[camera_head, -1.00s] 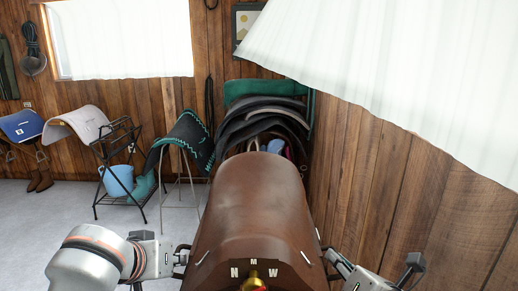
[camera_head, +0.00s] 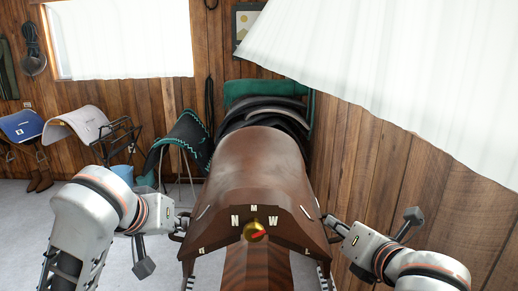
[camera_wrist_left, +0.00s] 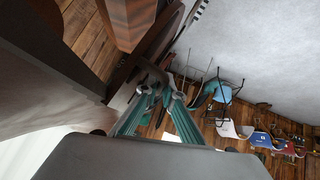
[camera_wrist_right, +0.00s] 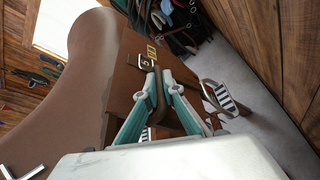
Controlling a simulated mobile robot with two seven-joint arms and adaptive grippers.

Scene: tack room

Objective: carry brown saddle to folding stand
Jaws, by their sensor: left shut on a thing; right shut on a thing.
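The brown saddle (camera_head: 262,165) fills the lower middle of the head view, with pale marks and a gold-and-red knob on its near face. My left gripper (camera_head: 180,228) is shut on its left edge; the left wrist view shows the fingers (camera_wrist_left: 160,92) closed on a dark rim. The saddle is upright between both arms. A black metal folding stand (camera_head: 126,133) is at the left, its lower part hidden by my left arm.
A dark pad with teal edging (camera_head: 181,140) hangs on a thin-legged stand left of the saddle. A grey pad (camera_head: 78,123) and a blue pad (camera_head: 20,124) stand further left. The wooden wall (camera_head: 385,170) is close on the right.

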